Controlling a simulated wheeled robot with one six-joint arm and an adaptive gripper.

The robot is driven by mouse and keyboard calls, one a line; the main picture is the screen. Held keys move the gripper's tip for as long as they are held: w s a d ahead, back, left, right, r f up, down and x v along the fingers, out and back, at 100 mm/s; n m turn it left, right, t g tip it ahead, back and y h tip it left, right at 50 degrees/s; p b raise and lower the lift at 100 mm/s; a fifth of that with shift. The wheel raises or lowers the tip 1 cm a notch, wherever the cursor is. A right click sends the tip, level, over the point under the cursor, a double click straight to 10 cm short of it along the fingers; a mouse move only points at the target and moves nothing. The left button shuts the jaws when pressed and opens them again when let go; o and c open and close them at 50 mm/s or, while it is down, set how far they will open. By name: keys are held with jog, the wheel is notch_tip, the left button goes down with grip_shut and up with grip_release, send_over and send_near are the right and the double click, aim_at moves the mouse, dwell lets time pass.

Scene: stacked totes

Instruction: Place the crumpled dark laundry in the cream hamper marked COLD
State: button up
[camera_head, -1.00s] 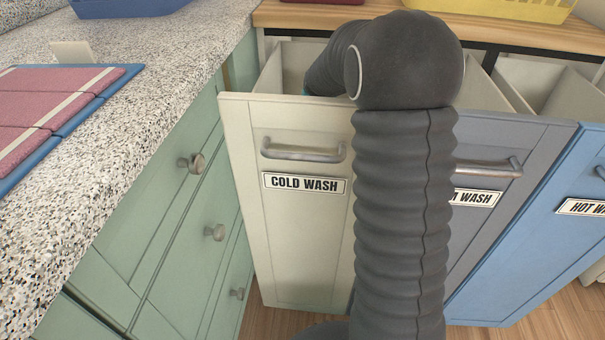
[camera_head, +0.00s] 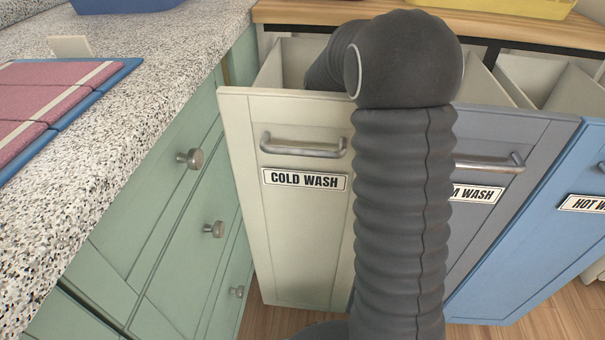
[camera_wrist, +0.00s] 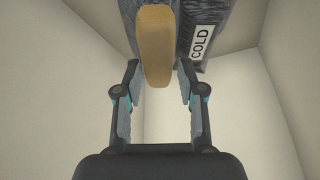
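The cream hamper (camera_head: 300,225) marked COLD WASH is tilted out below the wooden counter, its top open. My arm bends over its front, and my gripper is hidden inside it in the head view. In the wrist view my gripper (camera_wrist: 159,68) is open inside the cream walls. Its two fingers stand apart with a tan bar (camera_wrist: 155,45) between them and visible gaps at its sides. The dark mottled laundry (camera_wrist: 185,28) lies just beyond the fingertips, with a white COLD tag beside the bar. Part of it is cut off by the frame.
A grey hamper (camera_head: 525,140) and a blue hamper (camera_head: 545,250) stand open to the right. Green drawers (camera_head: 165,240) and a speckled counter (camera_head: 130,110) are at left, with a pink and blue folded item (camera_head: 45,100). A yellow basket (camera_head: 540,8) sits behind.

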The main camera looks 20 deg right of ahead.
jog(key=v, duration=0.4)
jog(key=p+v, duration=0.1)
jog(key=v, duration=0.3)
jog(key=shift+s+r, duration=0.15)
jog(key=shift+r, duration=0.2)
jog(key=shift+a, duration=0.1)
dwell(0.7)
